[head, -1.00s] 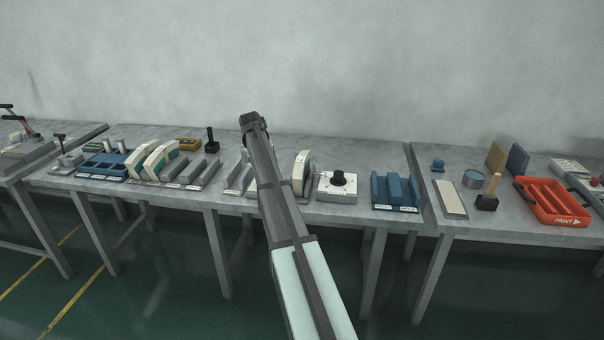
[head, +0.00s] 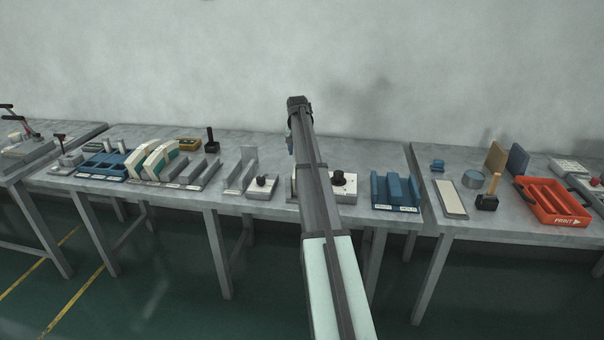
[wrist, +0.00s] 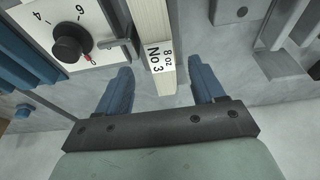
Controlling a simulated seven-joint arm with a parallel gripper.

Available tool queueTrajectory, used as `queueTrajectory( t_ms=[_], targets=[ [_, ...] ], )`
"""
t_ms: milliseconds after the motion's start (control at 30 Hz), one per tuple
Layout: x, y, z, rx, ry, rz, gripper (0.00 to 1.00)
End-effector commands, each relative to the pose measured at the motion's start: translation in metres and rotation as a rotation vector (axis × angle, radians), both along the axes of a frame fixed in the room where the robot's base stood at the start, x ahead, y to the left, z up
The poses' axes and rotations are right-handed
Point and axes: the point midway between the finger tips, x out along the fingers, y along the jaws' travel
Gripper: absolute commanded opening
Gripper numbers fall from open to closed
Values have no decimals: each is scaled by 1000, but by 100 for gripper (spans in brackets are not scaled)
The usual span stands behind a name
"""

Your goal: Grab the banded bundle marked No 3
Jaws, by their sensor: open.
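The bundle marked No 3 (wrist: 151,25) is a narrow pale strip with a white label reading "8 oz No 3" in the wrist view. It enters from the top edge, and its labelled end lies between my fingers. My gripper (wrist: 160,68) is open, with one blue finger on each side of the bundle and a visible gap on both sides. In the head view my arm hides nearly all of this bundle, and a blue finger shows left of my wrist above the table.
A white dial box with a black knob (wrist: 72,48) stands left of the bundle in the wrist view. A grey knobbed block (head: 262,187) stands to the bundle's other side. A blue mould (head: 395,191) stands right.

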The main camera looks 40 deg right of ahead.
Motion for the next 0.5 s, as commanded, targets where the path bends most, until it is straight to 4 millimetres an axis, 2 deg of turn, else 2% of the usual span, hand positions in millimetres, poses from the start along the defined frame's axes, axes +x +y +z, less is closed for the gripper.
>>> queueTrajectory(
  t_ms=[100,367,500],
  targets=[
    [3,-3,-17,1,2,0,68],
    [5,-6,-30,0,0,0,68],
    [6,-10,-45,1,2,0,68]
  ],
)
